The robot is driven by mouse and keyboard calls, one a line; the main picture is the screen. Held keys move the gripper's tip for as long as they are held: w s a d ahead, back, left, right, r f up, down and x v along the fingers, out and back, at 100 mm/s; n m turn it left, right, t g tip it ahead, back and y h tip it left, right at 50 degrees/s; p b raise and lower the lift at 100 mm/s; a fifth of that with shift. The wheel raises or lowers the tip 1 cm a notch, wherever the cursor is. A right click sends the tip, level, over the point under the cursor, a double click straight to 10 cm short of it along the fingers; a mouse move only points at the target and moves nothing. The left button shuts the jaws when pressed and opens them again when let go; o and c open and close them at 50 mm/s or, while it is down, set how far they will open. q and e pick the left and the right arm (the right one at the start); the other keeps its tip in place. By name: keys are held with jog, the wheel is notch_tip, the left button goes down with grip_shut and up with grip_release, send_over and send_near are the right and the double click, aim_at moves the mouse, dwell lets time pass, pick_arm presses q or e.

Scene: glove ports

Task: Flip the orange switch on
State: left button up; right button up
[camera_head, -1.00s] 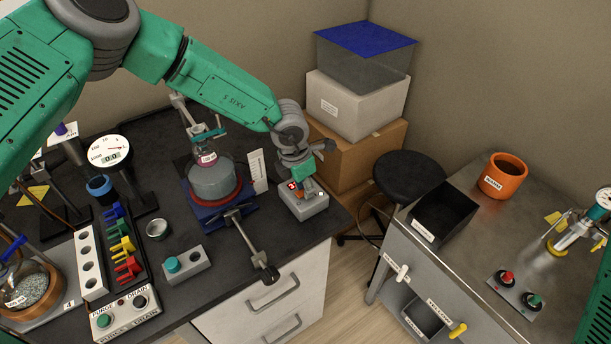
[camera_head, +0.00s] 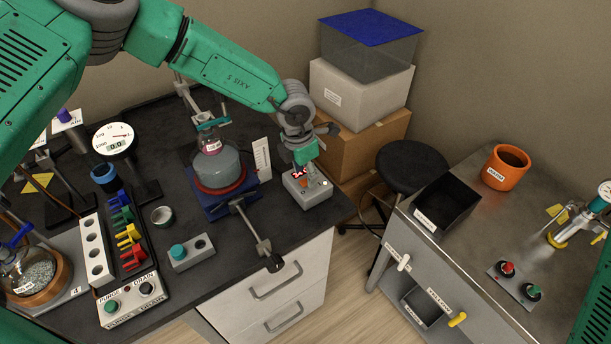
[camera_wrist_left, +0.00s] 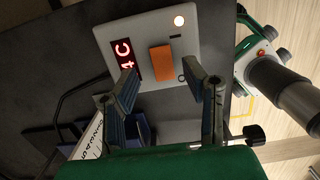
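The orange switch (camera_wrist_left: 160,59) is a rocker on a pale grey control box (camera_wrist_left: 146,24) with a red lit display and a small lit lamp. My left gripper (camera_wrist_left: 158,67) is open, its two fingertips apart on either side of the switch's near end. I cannot tell whether either finger touches the switch or box. In the head view, my left gripper (camera_head: 303,166) hangs over the same control box (camera_head: 318,195) near the right edge of the black bench, and the orange switch (camera_head: 303,182) is partly covered by it. My right gripper is not in view.
A flask on a blue stand (camera_head: 215,168) with a clamp rod (camera_head: 250,228) stands left of the box. A thermometer card (camera_head: 262,158) is close behind it. Stacked boxes (camera_head: 358,100) and a black stool (camera_head: 411,165) are beyond the bench. A metal table (camera_head: 470,250) is at right.

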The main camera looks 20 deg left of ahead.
aim_at(301, 183)
pick_arm(q)
notch_tip(301, 183, up, 10)
jog(key=s+a, duration=0.1)
jog(key=shift+r, duration=0.15)
jog(key=shift+s, duration=0.1)
dwell(0.4)
